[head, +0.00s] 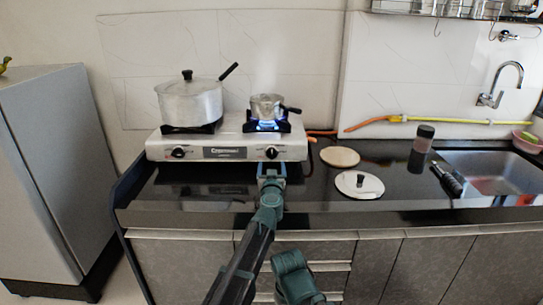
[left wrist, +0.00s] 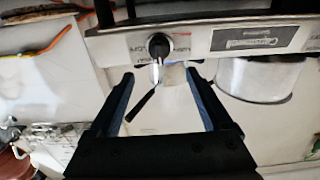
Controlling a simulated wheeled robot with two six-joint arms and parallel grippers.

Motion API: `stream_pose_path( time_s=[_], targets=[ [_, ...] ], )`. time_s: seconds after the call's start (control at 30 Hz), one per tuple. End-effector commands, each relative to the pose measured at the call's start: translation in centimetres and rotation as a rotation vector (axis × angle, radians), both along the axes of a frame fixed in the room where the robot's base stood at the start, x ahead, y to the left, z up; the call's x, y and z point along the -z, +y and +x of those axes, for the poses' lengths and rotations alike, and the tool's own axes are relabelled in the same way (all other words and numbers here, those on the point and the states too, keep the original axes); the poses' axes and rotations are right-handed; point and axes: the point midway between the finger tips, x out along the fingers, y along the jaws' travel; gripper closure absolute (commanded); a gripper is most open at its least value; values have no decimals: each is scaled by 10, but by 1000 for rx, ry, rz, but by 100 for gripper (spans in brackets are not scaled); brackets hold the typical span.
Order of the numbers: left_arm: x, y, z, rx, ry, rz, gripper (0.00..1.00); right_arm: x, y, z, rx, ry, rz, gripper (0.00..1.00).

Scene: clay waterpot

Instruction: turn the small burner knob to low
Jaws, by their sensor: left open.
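The two-burner stove (head: 225,153) stands on the black counter. Its small burner knob (head: 271,153) is black, on the right of the front panel. My left gripper (head: 271,172) is open, in front of and just below this knob. In the left wrist view, which is upside down, the knob (left wrist: 159,46) shows beyond the gap between the open fingers (left wrist: 160,80), with nothing between them. I cannot tell whether the fingers touch the panel. Blue flame (head: 268,125) burns under the small pot (head: 266,106).
A large lidded pot (head: 190,102) sits on the left burner, above the other knob (head: 179,153). Right of the stove lie a round wooden board (head: 340,156) and a lid (head: 359,185). A dark cylinder (head: 421,147) stands near the sink (head: 490,172).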

Motion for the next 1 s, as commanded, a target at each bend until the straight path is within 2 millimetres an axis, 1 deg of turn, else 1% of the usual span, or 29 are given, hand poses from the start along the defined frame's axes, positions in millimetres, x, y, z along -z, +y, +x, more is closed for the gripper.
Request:
stream_pose_path(
  time_s=[0.03, 0.2, 0.3, 0.4, 0.53, 0.77, 0.87, 1.0],
  targets=[
    [0, -1, 16, -1, 0, 0, 17, 0, 0, 0, 0, 0, 0, 50],
    [0, 0, 52, -2, 0, 0, 17, 0, 0, 0, 0, 0, 0, 50],
    [0, -1, 70, -1, 0, 0, 17, 0, 0, 0, 0, 0, 0, 50],
    [0, 0, 83, 0, 0, 0, 17, 0, 0, 0, 0, 0, 0, 50],
    [0, 0, 89, 0, 0, 0, 17, 0, 0, 0, 0, 0, 0, 50],
    [0, 1, 89, 0, 0, 0, 17, 0, 0, 0, 0, 0, 0, 50],
    [0, 0, 89, 0, 0, 0, 33, 0, 0, 0, 0, 0, 0, 50],
    [0, 0, 89, 0, 0, 0, 58, 0, 0, 0, 0, 0, 0, 50]
  ],
)
